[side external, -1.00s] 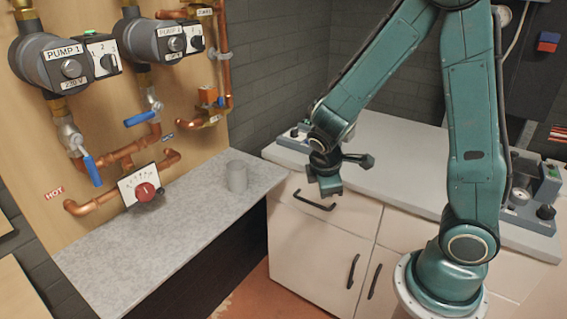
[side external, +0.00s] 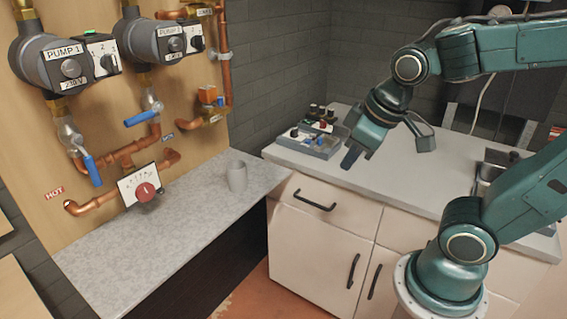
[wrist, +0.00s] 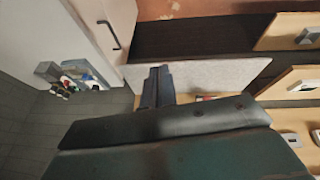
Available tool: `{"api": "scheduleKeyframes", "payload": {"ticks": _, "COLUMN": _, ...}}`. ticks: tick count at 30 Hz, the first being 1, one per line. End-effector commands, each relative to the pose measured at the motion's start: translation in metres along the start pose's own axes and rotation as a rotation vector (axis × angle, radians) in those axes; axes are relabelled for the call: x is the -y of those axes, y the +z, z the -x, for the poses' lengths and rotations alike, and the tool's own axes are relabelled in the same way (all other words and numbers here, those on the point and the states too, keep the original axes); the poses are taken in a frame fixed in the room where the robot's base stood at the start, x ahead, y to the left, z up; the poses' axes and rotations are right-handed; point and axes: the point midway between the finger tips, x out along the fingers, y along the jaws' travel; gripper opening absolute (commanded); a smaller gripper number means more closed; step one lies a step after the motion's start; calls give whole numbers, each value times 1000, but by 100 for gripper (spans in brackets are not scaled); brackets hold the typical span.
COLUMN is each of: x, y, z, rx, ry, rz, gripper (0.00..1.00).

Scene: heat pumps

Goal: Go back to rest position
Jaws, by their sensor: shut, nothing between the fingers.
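My gripper (side external: 352,157) hangs in the air over the front part of the white cabinet top (side external: 400,185), fingers pointing down and to the left. It is shut and holds nothing. In the wrist view the fingers (wrist: 157,85) lie together, seen against the grey shelf (wrist: 205,77). Nothing touches the gripper.
Pump 1 (side external: 65,62) and pump 2 (side external: 160,42) are on the wooden panel at left, with copper pipes and a red knob (side external: 146,192).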

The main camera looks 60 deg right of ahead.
Motion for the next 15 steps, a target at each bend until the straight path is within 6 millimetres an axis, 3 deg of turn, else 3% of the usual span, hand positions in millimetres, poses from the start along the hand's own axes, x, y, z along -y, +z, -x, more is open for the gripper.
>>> {"api": "scheduleKeyframes", "payload": {"ticks": 6, "x": 12, "y": 15, "z": 31, "rx": -67, "ry": -42, "rz": -87, "gripper": 0}}
{"api": "scheduleKeyframes", "payload": {"ticks": 15, "x": 19, "y": 26, "z": 47, "rx": -96, "ry": -67, "rz": -135, "gripper": 0}}
